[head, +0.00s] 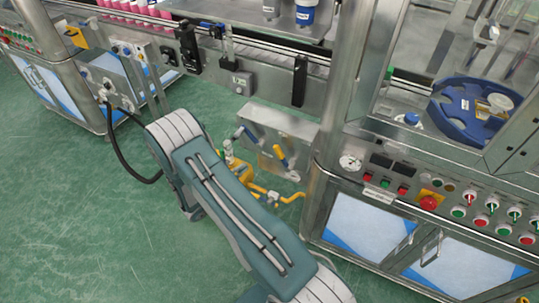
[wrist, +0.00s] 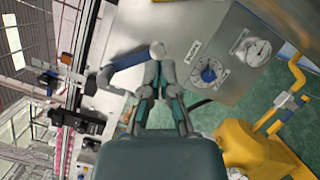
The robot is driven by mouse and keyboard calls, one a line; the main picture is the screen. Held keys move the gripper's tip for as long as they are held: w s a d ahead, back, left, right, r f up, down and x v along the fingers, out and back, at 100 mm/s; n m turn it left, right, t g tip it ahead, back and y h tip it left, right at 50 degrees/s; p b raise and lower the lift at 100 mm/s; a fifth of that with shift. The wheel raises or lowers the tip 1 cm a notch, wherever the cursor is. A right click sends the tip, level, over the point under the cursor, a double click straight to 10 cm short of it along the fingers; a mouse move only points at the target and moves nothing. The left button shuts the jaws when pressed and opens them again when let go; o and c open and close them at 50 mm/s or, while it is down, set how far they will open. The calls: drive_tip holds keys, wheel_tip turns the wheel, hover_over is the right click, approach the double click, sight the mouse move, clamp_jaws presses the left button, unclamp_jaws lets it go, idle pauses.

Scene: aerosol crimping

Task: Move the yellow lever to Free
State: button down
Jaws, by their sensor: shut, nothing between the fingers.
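The yellow lever (head: 280,155) shows in the head view as a short, tilted handle on the front of a low metal box (head: 262,118). I cannot read a Free mark there, and I cannot make out this lever for sure in the wrist view. My gripper (wrist: 158,82) is shut and empty in the wrist view. Its tips are close to a grey-blue lever (wrist: 128,62) in front of a metal panel; I cannot tell whether they touch. In the head view my arm hides the gripper.
A steel cabinet (head: 370,232) stands right of the box. Green floor (head: 75,200) at left is clear.

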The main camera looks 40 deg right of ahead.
sight(284, 156)
drive_tip(key=shift+n+t, duration=0.6)
drive_tip(key=shift+t, duration=0.3)
drive_tip(key=d, duration=0.3)
drive_tip(key=w+d+f, duration=0.1)
drive_tip(key=d, duration=0.2)
drive_tip(key=w+d+f, duration=0.1)
drive_tip(key=d, duration=0.2)
drive_tip(key=shift+d, duration=0.25)
drive_tip(key=s+r, duration=0.1)
drive_tip(key=s+d+r, duration=0.1)
drive_tip(key=s, duration=0.1)
drive_tip(key=shift+s+d, duration=0.1)
drive_tip(key=shift+d, duration=0.05)
